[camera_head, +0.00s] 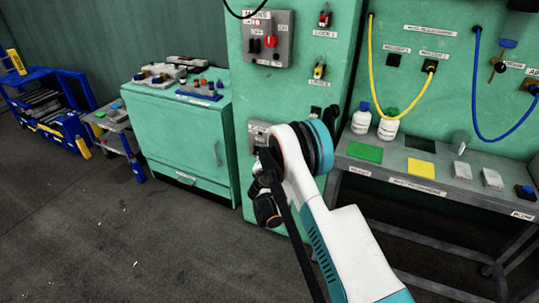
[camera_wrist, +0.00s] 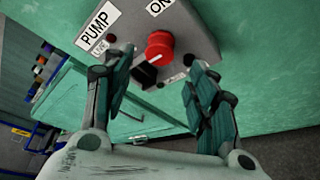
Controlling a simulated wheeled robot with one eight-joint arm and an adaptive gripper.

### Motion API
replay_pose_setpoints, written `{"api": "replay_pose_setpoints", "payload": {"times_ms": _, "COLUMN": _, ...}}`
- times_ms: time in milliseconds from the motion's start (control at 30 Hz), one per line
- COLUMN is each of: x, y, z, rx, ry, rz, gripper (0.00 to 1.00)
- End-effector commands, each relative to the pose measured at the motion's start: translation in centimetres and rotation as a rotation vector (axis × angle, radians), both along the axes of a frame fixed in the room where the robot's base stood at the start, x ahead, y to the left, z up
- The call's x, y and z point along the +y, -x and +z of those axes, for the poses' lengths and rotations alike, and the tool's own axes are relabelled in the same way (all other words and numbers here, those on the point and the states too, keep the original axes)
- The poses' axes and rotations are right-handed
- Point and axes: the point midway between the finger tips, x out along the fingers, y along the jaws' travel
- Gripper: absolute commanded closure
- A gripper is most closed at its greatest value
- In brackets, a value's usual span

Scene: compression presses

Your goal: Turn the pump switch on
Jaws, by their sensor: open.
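The pump switch is a red round knob (camera_wrist: 160,46) on a grey box (camera_wrist: 188,28) with labels "PUMP" and "ON" in the wrist view. The box is fixed to a green panel. My gripper (camera_wrist: 160,95) is open, with one finger on each side of the picture below the knob. It is empty, and the knob lies between and beyond the fingertips; I cannot tell if they touch it. In the head view, my arm partly hides the pump box (camera_head: 257,132), and the knob there is hidden. My gripper (camera_head: 262,190) points toward the panel, its fingers hard to make out.
Above the pump box is another grey switch box (camera_head: 268,38) with a red knob. Locks (camera_head: 319,68) hang beside it. A green cabinet (camera_head: 185,140) stands to the left, and a grey table (camera_head: 440,175) with bottles (camera_head: 388,125) stands to the right. Floor in front is clear.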

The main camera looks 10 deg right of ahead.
Motion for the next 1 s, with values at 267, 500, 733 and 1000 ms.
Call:
{"api": "replay_pose_setpoints", "payload": {"times_ms": 267, "x": -1.5, "y": -4.7, "z": -1.4, "rx": 0.000, "ry": -0.001, "rz": 0.000, "gripper": 0.47}}
{"api": "replay_pose_setpoints", "payload": {"times_ms": 500, "x": -2.1, "y": -6.5, "z": -1.6, "rx": 0.000, "ry": 0.001, "rz": 0.000, "gripper": 0.47}}
{"api": "replay_pose_setpoints", "payload": {"times_ms": 733, "x": -2.1, "y": -6.8, "z": -1.6, "rx": 0.000, "ry": 0.000, "rz": 0.000, "gripper": 0.47}}
{"api": "replay_pose_setpoints", "payload": {"times_ms": 1000, "x": -2.1, "y": -6.7, "z": -1.6, "rx": 0.000, "ry": 0.000, "rz": 0.000, "gripper": 0.88}}
